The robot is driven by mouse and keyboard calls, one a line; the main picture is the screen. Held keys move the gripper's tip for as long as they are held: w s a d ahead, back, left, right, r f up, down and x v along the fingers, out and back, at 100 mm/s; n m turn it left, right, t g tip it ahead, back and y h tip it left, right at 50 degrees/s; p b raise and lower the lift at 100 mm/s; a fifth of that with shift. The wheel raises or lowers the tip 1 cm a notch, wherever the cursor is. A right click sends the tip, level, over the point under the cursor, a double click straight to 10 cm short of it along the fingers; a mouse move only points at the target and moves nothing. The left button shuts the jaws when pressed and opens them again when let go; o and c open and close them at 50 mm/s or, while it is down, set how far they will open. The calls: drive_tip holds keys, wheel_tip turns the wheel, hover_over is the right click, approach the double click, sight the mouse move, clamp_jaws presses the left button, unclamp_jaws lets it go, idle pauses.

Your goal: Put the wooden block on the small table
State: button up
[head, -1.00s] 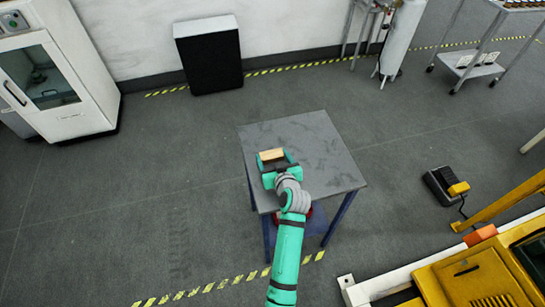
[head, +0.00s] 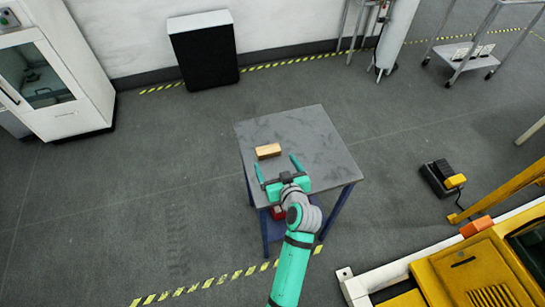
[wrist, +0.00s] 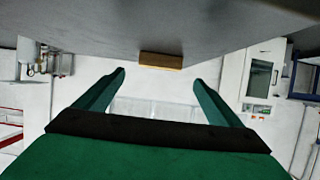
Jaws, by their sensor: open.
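The wooden block (head: 268,151) lies on the grey top of the small table (head: 318,140), near its left edge. It also shows in the wrist view (wrist: 161,60), resting on the table surface, beyond my fingertips. My gripper (head: 277,166) is open, with its two green fingers spread apart and nothing between them. In the head view it is on the near side of the block, apart from it. In the wrist view the fingers (wrist: 158,80) show wide apart, with the block in the gap between their tips in the picture.
The rest of the tabletop is bare. A yellow machine (head: 480,270) stands at the lower right, and a black and yellow pedal (head: 443,179) lies on the floor right of the table. A white cabinet (head: 60,80) and a black panel (head: 204,50) stand at the back.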

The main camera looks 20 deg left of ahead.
drive_tip(key=shift+v, duration=1.6)
